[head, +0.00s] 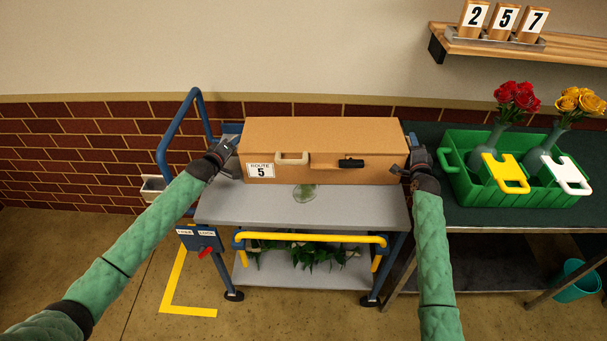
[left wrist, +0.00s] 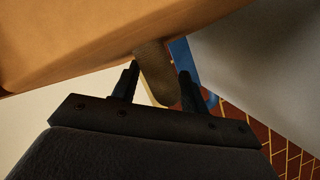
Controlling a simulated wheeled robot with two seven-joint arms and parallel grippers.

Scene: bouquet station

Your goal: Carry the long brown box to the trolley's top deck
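The long brown box (head: 330,140) is level over the trolley's top deck (head: 250,205), toward its back. It has a "ROUTE 5" label and a pale and a black handle in front. I cannot tell whether its underside touches the deck. My left gripper (head: 222,152) is at its left end; in the left wrist view the fingers (left wrist: 157,88) close around a brown end handle (left wrist: 155,72) below the box side. My right gripper (head: 408,168) is at the right end and looks shut there, its fingertips partly hidden.
A green round item (head: 304,193) lies on the deck in front of the box. A green crate (head: 465,185) with rose vases stands on the dark table (head: 425,135) close at right. The trolley's blue handle rail (head: 165,150) rises at left. Greenery lies on the lower shelf.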

